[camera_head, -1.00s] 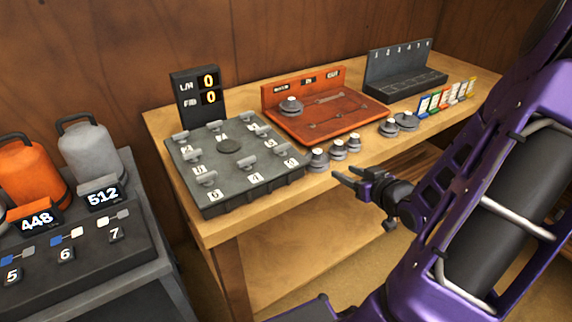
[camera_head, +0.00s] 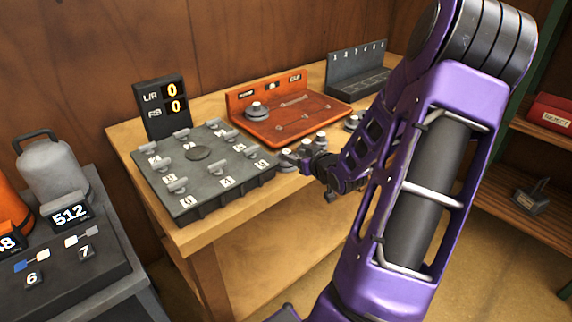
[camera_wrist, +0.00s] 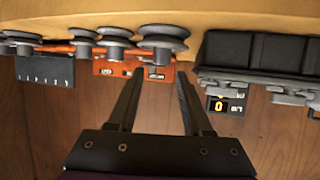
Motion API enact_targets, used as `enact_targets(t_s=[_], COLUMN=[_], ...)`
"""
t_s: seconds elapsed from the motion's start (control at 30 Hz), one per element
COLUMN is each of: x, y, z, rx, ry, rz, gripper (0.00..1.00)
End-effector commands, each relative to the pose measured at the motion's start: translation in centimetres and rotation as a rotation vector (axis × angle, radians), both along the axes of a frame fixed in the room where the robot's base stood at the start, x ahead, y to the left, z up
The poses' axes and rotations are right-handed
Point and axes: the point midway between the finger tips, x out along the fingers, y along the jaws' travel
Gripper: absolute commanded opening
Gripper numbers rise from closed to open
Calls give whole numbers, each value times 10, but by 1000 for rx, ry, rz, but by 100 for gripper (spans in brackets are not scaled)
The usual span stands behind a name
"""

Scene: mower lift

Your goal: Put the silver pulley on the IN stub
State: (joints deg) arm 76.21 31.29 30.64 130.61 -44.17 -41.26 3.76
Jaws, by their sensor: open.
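Several grey metal pulleys stand on the wooden bench in front of the orange board (camera_head: 300,130); I cannot tell which one is the silver one. One grey pulley (camera_head: 257,110) sits at the left of the orange board. My gripper (camera_head: 290,158) is at the front row of pulleys and partly hides them. In the wrist view, which is upside down, my gripper (camera_wrist: 158,76) is open with nothing between its fingers. A wide pulley (camera_wrist: 165,37) and a second pulley (camera_wrist: 117,43) show beyond the fingertips. The board's labels are too small to read, so I cannot pick out the IN stub.
A dark numbered block (camera_head: 205,170) with several tabs stands to the left, beside a display (camera_head: 163,106) showing zeros. A grey rack (camera_head: 357,85) stands at the back right. A grey cabinet (camera_head: 60,265) is at the lower left. My arm covers the bench's right part.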

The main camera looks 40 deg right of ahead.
Motion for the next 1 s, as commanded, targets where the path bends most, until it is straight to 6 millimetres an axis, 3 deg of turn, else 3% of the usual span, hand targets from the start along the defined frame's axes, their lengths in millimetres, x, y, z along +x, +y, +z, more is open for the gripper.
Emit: enact_targets(t_s=[0.27,0.6,0.87,1.0], x=[21,62,64,64], y=[-3,-8,-10,-10], z=[-9,-25,-25,-25], rx=[0,0,-1,-1], ry=[0,0,1,1], rz=[0,0,-1,-1], gripper=[50,50,50,27])
